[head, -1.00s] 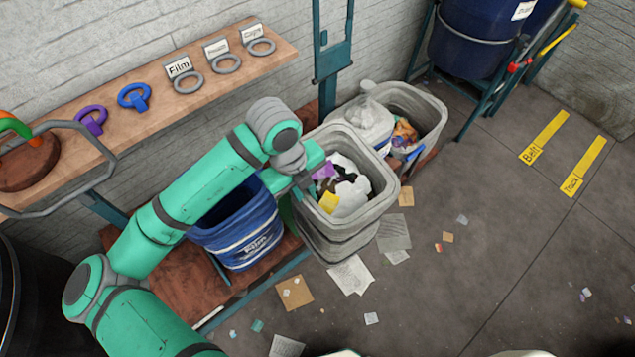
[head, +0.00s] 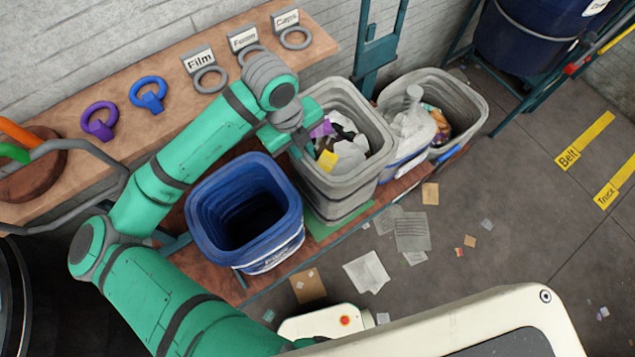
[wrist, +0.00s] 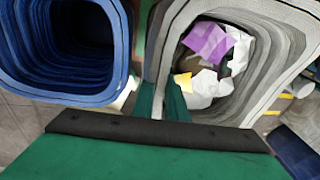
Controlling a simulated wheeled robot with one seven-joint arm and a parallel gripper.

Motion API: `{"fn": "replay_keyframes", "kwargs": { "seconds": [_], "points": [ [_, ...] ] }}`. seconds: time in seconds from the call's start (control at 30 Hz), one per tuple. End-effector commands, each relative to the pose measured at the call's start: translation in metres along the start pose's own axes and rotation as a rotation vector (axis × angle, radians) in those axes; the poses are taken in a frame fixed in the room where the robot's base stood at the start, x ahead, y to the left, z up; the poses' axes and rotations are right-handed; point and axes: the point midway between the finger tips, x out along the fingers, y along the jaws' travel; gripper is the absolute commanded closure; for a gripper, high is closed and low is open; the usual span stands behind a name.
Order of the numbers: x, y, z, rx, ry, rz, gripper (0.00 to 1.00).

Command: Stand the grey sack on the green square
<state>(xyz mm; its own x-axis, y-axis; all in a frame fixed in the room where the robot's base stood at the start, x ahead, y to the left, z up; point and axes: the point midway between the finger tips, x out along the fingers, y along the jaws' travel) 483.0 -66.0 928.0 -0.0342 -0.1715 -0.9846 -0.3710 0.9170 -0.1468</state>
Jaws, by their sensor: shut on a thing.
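The grey sack (head: 345,185) is an open-topped grey container with white, purple and yellow scraps inside. My gripper (head: 304,150) is shut on its left rim. The sack looks upright over the green square (head: 327,231), which shows as a green strip along its lower front edge. I cannot tell whether its base touches the square. In the wrist view the grey sack (wrist: 258,75) fills the right side, with my gripper (wrist: 165,100) at its left wall.
An empty blue sack (head: 270,250) stands close on the left of the grey sack. Another grey container (head: 468,95) and a whitish bag (head: 412,130) stand close on the right. A wooden shelf (head: 130,125) with rings runs behind. Papers (head: 367,271) litter the floor in front.

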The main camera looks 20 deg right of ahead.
Motion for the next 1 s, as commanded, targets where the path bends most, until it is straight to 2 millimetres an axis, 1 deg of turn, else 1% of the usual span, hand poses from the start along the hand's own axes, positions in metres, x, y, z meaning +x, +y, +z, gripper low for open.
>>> {"fn": "replay_keyframes", "kwargs": {
  "seconds": [0.3, 0.4, 0.63, 0.87, 1.0],
  "points": [
    [0.044, 0.007, 0.004, -0.003, 0.001, -0.002, 1.0],
    [0.052, 0.008, 0.005, -0.003, 0.0, -0.004, 1.0],
    [0.064, 0.011, 0.007, -0.005, 0.0, -0.004, 1.0],
    [0.089, 0.015, 0.009, -0.006, 0.0, -0.003, 1.0],
    [0.093, 0.016, 0.01, -0.005, -0.002, -0.005, 1.0]
  ]
}}
